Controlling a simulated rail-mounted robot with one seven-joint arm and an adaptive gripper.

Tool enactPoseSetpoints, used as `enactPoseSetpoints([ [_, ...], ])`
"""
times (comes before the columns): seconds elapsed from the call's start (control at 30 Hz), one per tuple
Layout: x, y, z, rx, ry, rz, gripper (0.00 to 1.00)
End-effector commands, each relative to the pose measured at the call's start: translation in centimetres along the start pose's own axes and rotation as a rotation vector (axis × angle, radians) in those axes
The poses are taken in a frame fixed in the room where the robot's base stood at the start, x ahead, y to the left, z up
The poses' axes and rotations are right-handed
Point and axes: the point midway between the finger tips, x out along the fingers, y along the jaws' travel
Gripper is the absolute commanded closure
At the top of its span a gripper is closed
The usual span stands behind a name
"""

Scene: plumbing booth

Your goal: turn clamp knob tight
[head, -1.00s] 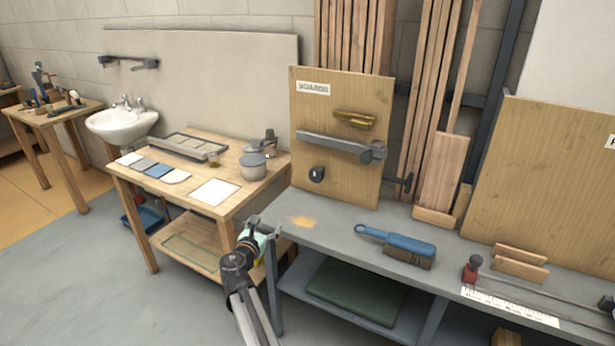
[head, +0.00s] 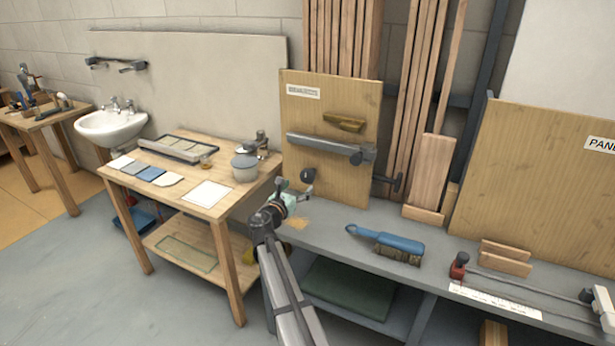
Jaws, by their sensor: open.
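My gripper (head: 300,193) is open and empty in the head view. It is in front of the lower left of the upright wooden board, close in the picture to a dark round knob (head: 307,176) there. I cannot tell whether they touch. Another clamp with a red and black end (head: 458,267) and a thin bar lies on the bench at right. I cannot tell which knob is the task's clamp knob.
A blue-handled brush (head: 392,245) lies on the grey bench (head: 335,233), right of my gripper. Wooden blocks (head: 505,257) stand farther right. A wooden table (head: 225,205) with samples and a grey pot (head: 245,168) is at left. Timber boards (head: 343,40) lean behind.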

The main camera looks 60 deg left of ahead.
Motion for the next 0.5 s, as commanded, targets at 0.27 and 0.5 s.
enactPoseSetpoints([
  [0.27,5.3,0.1,0.0,0.001,0.0,-0.001,0.19],
  [0.5,7.5,0.1,0.0,0.001,0.001,0.0,0.19],
])
